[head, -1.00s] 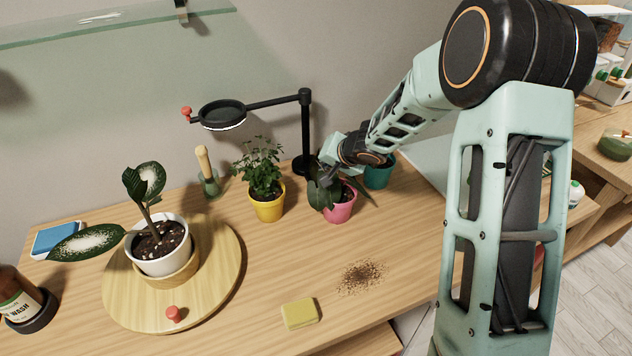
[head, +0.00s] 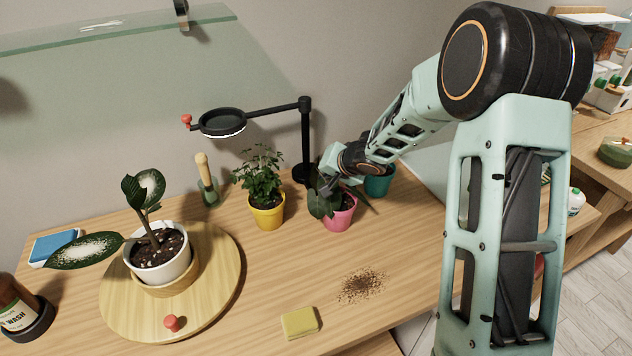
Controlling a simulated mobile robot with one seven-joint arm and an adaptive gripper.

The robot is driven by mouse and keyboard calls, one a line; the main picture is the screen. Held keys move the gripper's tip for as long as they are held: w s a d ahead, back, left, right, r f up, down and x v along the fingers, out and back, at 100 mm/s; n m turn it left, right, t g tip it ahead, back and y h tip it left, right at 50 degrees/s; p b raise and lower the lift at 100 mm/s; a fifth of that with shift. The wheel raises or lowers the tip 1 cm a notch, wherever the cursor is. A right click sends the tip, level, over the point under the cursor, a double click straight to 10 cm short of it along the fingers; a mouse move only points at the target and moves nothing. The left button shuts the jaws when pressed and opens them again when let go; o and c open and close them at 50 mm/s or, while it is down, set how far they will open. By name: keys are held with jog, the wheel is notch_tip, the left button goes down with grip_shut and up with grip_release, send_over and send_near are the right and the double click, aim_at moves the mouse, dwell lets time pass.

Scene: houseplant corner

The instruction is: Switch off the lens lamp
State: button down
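The black lens lamp (head: 306,140) stands at the back of the wooden table in the head view. Its arm reaches left to a round lens head (head: 222,121), whose lower rim shows a bright white edge. A small red knob (head: 187,120) is on the far left end of the head. My gripper (head: 329,186) is low, just right of the lamp's post and at the leaves of the plant in the pink pot (head: 339,217). It is well apart from the lens head. Its fingertips are dark and partly lost among the leaves, so their opening is unclear.
A yellow pot plant (head: 266,214) stands below the lens head, and a teal pot (head: 378,184) is behind my gripper. A round wooden turntable (head: 218,265) bears a white pot (head: 160,262). A yellow sponge (head: 299,322) and spilled soil (head: 361,285) lie in front. A glass shelf (head: 100,27) is above.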

jog(key=shift+f, duration=0.1)
dwell(0.4)
jog(key=shift+f, duration=0.4)
jog(key=shift+r, duration=0.15)
jog(key=shift+r+p, duration=0.35)
jog(key=shift+p, duration=0.2)
notch_tip(320, 180, up, 6)
jog(key=p, duration=0.7)
dwell(0.4)
